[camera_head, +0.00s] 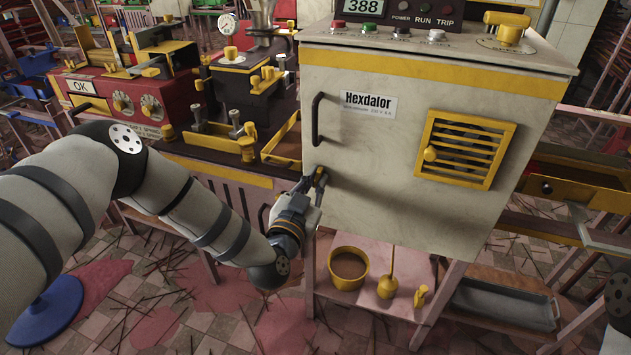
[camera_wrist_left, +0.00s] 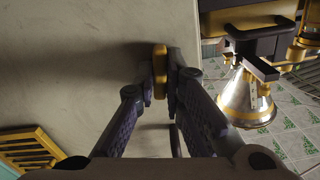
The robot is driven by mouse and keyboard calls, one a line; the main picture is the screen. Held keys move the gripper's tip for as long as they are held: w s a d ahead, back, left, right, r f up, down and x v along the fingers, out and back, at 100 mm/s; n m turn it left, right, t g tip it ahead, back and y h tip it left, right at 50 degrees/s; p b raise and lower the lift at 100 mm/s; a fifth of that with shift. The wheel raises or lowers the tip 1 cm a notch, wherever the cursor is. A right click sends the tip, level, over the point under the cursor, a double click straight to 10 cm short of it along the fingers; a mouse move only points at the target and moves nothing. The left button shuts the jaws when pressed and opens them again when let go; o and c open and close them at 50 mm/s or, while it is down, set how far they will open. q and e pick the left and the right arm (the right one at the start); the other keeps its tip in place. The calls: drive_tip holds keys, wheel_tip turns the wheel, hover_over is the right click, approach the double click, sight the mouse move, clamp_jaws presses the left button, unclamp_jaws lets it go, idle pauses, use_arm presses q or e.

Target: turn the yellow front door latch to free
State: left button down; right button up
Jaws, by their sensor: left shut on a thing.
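The yellow front door latch (camera_wrist_left: 160,71) shows in the left wrist view as a small upright bar on the pale cabinet door. My left gripper (camera_wrist_left: 161,78) is shut on it, with one dark finger on each side. In the head view my left gripper (camera_head: 319,180) is at the lower left of the door of the Hexdalor cabinet (camera_head: 370,185), below the black door handle (camera_head: 317,119). The door looks closed. My right gripper is out of view.
A yellow louvred vent (camera_head: 465,149) is on the door's right side. A yellow bucket (camera_head: 348,268) stands on the low shelf under the cabinet. A black and yellow extruder bench (camera_head: 245,90) stands close on the left. Sticks litter the tiled floor.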

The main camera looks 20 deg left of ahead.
use_arm(q)
drive_tip(key=n, duration=0.5)
drive_tip(key=shift+f, duration=0.1)
drive_tip(key=n, duration=0.5)
drive_tip(key=shift+n, duration=0.4)
idle(0.3)
drive_tip(key=c, duration=1.7)
unclamp_jaws()
drive_tip(key=s, duration=1.2)
drive_tip(key=shift+a, duration=0.2)
